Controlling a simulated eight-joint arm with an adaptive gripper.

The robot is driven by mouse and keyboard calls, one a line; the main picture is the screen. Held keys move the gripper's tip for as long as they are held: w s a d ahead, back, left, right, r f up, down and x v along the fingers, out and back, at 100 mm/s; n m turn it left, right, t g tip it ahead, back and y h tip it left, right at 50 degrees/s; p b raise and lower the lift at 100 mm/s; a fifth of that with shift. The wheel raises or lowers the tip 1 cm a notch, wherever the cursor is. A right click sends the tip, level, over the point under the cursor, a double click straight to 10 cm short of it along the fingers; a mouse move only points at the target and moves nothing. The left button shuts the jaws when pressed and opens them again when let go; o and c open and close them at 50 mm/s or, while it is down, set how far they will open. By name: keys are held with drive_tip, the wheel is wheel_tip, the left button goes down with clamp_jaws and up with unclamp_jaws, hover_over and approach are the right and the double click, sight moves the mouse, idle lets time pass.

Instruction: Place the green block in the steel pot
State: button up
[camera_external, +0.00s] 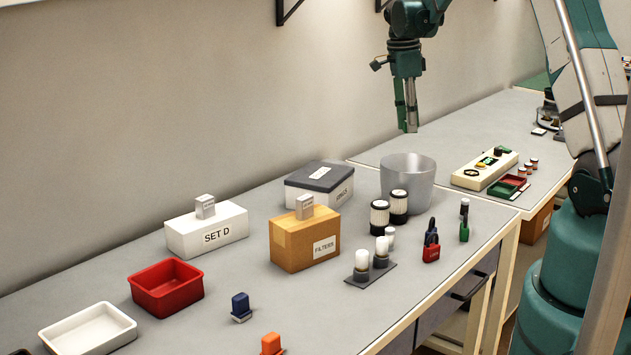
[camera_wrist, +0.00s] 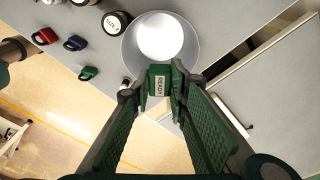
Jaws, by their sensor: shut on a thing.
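My gripper (camera_external: 406,118) hangs pointing down, above the steel pot (camera_external: 408,178) on the table. In the wrist view, my gripper (camera_wrist: 160,88) is shut on a green block (camera_wrist: 159,80) with a white label reading READY. The block sits between the fingertips, in front of the near rim of the steel pot (camera_wrist: 190,56); the pot's bright inside shows beyond it. In the external view there is clear air between the fingertips and the pot's rim, and I cannot tell the block from the green fingers there.
Two black-and-white filters (camera_external: 379,217) stand close in front of the pot. A grey-lidded box (camera_external: 319,186) is left of it. A red padlock (camera_external: 431,254) and a green padlock (camera_external: 464,232) lie near the front edge. A second table with a cream panel (camera_external: 485,171) is behind right.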

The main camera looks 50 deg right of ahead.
drive_tip(key=shift+f, duration=0.2)
wheel_tip(320, 180, down, 11)
drive_tip(key=b, duration=0.2)
drive_tip(key=shift+r+b, duration=0.2)
drive_tip(key=shift+b, duration=0.2)
idle(0.6)
drive_tip(key=o, duration=0.9)
drive_tip(key=shift+r, duration=0.1)
drive_tip(key=shift+r+p, duration=0.8)
drive_tip(key=shift+r, duration=2.65)
drive_tip(key=shift+a, duration=0.1)
